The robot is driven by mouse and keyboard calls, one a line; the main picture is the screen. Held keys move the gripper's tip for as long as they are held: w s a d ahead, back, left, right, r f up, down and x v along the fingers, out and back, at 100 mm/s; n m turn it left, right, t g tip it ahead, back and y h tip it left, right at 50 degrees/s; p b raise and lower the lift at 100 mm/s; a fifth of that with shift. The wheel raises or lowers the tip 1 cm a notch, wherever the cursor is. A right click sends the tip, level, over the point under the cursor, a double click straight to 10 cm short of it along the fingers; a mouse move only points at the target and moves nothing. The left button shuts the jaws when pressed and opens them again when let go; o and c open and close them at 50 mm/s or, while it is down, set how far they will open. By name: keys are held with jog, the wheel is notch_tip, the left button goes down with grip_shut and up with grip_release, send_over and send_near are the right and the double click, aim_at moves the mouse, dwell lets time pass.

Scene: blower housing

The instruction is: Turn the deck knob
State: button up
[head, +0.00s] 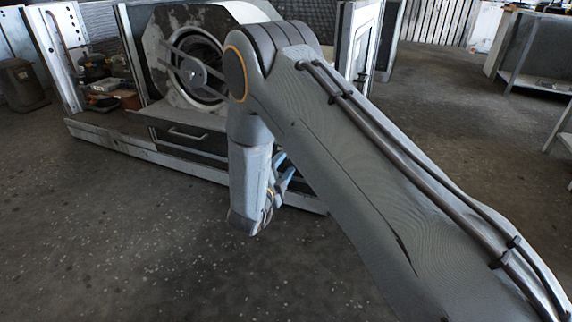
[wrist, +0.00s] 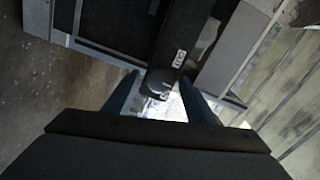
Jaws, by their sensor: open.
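A dark round knob (wrist: 160,82) shows in the wrist view on a dark panel, beside a small white label (wrist: 179,59). My gripper (wrist: 159,88) is open, with one blue finger on each side of the knob in this view. I cannot tell whether the fingers reach down around it or touch it. In the head view my gripper (head: 283,174) is partly hidden behind my arm, low in front of the blower housing (head: 180,130). The knob is hidden in the head view.
The housing has a large round fan opening (head: 195,68) and a drawer with a handle (head: 188,134). Small items (head: 103,88) sit on its left shelf. A bin (head: 22,84) stands at far left and a bench (head: 535,55) at right. The floor in front is clear.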

jog(key=shift+s, duration=0.1)
jog(key=p+v, duration=0.2)
jog(key=v, duration=0.5)
jog(key=shift+s, duration=0.3)
jog(key=shift+a, duration=0.15)
